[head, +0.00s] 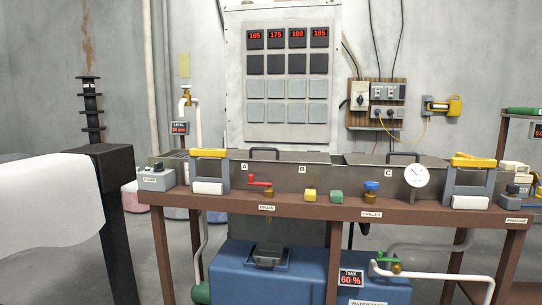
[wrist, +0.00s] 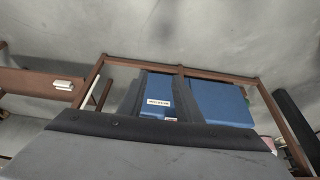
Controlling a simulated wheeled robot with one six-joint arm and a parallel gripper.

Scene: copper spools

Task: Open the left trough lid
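The trough (head: 320,180) is a long grey metal box on a brown bench. Its left lid (head: 285,156) lies flat and looks shut over the part marked A and B. A dark bar handle (head: 264,149) stands on this lid. The right lid (head: 375,159), with its own dark handle (head: 403,154), also lies flat, near the mark C.
Yellow-topped grey brackets (head: 209,153) and (head: 473,161) stand at the trough's ends. A red-handled drain valve (head: 261,184), a blue valve (head: 371,186) and a round gauge (head: 416,176) are in front. A white roll (head: 45,200) on a dark stand is at the left.

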